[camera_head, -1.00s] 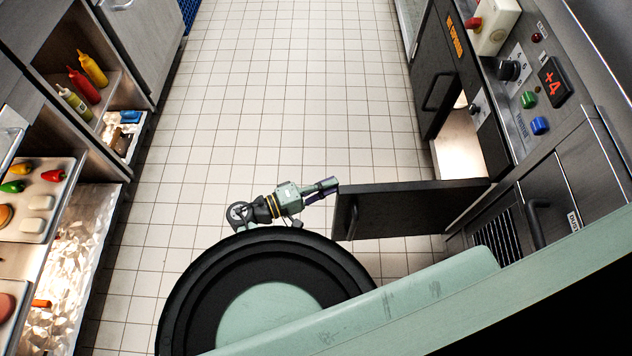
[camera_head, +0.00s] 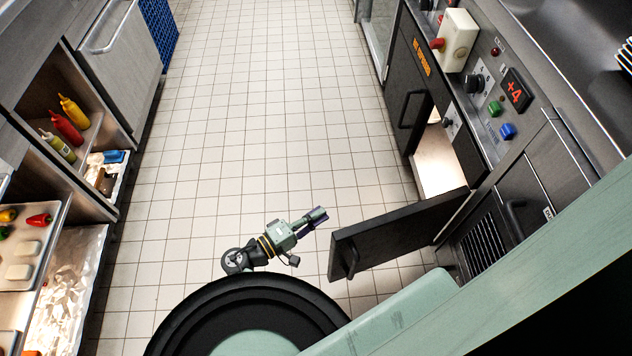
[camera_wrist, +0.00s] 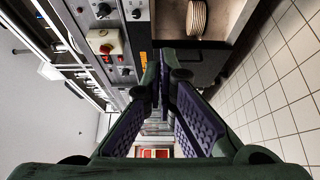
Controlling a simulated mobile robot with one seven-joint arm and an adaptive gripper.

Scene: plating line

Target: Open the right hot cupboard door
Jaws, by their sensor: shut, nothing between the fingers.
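The right hot cupboard door (camera_head: 395,235) is a dark panel standing wide open, swung out into the aisle from its hinge side by the counter. Its bar handle (camera_head: 350,262) is near the free edge, on the face turned toward me. The lit cupboard opening (camera_head: 440,160) shows behind it. My gripper (camera_head: 322,214) is shut and empty, just beyond the door's free upper corner, with a small gap seen from above. In the wrist view, my gripper (camera_wrist: 170,75) points along the counter, and the cupboard interior holds a stack of plates (camera_wrist: 197,20).
The other cupboard door (camera_head: 408,85) is closed, with its own handle. Controls (camera_head: 490,95) line the counter above. A shelf unit with sauce bottles (camera_head: 68,125) and trays stands on the left. The tiled aisle floor (camera_head: 260,110) between is clear.

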